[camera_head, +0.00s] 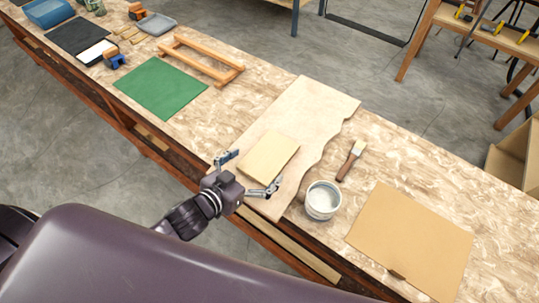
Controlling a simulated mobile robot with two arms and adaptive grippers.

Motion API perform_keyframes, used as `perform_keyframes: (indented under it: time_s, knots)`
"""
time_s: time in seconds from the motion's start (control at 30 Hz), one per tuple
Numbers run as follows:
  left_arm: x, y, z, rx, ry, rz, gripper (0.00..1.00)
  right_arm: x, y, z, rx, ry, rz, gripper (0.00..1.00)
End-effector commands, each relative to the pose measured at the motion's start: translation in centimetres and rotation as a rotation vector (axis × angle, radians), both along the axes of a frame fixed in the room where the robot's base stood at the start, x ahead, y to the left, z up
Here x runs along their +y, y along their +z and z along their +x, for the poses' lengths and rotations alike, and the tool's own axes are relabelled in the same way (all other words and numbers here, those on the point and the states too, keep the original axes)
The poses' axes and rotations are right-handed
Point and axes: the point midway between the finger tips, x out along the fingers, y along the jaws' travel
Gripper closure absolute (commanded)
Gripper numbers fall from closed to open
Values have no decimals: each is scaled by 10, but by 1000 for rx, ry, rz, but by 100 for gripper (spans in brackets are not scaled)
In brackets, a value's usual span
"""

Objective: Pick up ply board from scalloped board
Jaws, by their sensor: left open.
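The ply board (270,157) is a small pale yellow rectangle lying on the scalloped board. The scalloped board (314,103) is a larger, light wooden sheet with a wavy right edge, lying on the workbench. My left gripper (252,173) is open at the near end of the ply board. One finger is by its left side and the other by its near right corner. I cannot tell whether the fingers touch it. My right gripper is not in view.
On the bench (420,160), a white pot (323,200), a brush (351,160) and a tan sheet (410,240) lie to the right. A green mat (161,88), wooden frame (203,62) and blue-grey tray (157,24) are to the left.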

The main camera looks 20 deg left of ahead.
Motion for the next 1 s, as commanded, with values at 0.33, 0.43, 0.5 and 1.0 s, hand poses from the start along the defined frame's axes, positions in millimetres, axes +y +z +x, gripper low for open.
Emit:
perform_keyframes:
  time_s: [0.33, 0.43, 0.5, 1.0]
  knots:
    - [-10, -15, 36, -2, -1, 0, 0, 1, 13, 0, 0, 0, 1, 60]
    - [-13, -18, 41, -2, -2, 0, 0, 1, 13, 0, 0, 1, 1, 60]
    - [-13, -20, 43, -1, -2, 0, 0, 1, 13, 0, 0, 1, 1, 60]
    - [-13, -20, 42, -1, -2, 0, 33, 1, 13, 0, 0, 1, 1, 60]
